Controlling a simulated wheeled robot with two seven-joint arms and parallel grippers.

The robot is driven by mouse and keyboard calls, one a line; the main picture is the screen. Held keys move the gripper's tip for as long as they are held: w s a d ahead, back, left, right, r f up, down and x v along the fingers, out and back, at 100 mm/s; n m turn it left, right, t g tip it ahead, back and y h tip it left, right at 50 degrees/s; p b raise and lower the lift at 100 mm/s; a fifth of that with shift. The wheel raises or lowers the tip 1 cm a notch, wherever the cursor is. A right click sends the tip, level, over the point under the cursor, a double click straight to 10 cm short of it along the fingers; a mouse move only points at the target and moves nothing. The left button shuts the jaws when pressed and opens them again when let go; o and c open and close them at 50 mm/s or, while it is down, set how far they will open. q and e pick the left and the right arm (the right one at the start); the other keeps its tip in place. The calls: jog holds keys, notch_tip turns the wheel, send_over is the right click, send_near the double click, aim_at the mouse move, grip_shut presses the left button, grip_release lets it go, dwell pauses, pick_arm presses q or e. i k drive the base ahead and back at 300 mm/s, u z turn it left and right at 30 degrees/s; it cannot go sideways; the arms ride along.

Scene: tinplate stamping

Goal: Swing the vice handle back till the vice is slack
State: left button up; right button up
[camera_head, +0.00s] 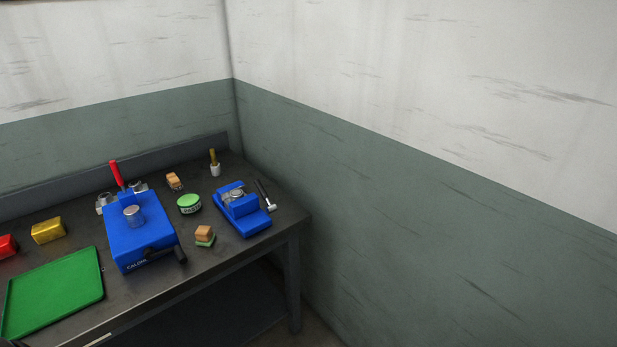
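A small blue vice (252,222) stands at the right end of the dark workbench. A round silver metal piece (237,194) sits between its blue blocks; I cannot tell how tightly it is held. A handle with a black grip and silver end (264,194) leans at the vice's right side, its grip pointing up and back. Neither of my grippers is in view, and nothing touches the vice or its handle.
Left of the vice stands a larger blue machine (140,243) with a red lever (116,174) and a black front handle (180,255). A green tin (189,203), wooden blocks (204,233) and a brush (214,163) stand between. A green tray (55,290) lies front left. Walls close the back and right.

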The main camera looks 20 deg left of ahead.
aim_at(271, 207)
jog(key=z, duration=0.1)
jog(key=i, duration=0.85)
jog(key=u, duration=0.3)
